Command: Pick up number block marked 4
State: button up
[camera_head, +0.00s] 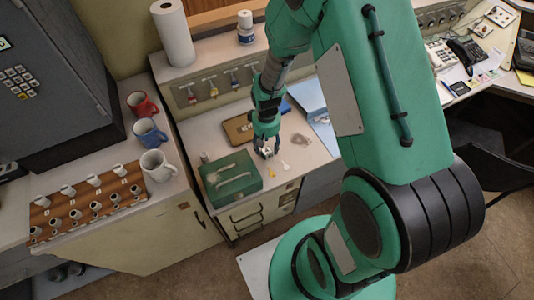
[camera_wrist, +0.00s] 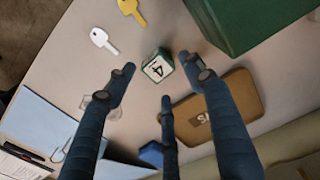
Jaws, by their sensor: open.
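The number block marked 4 (camera_wrist: 158,67) is a small green block with a white face bearing a black 4. It sits on the grey counter in the wrist view, face toward the camera and turned at an angle. My gripper (camera_wrist: 158,76) has its three dark fingers spread, with tips to the left, right and below the block in the picture; it is empty. In the head view my gripper (camera_head: 266,150) points down low over the counter, and a small pale patch between its fingers may be the block, mostly hidden there.
A white key (camera_wrist: 103,42) and a yellow key (camera_wrist: 131,10) lie nearby. A small clear object (camera_wrist: 100,104) and a blue block (camera_wrist: 151,153) are close to the fingers.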

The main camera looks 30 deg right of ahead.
aim_at(267, 150)
jog(key=shift+f+b, duration=0.35)
jog(key=shift+f, duration=1.35)
jog(key=shift+c, duration=0.5)
jog(key=c, duration=0.9)
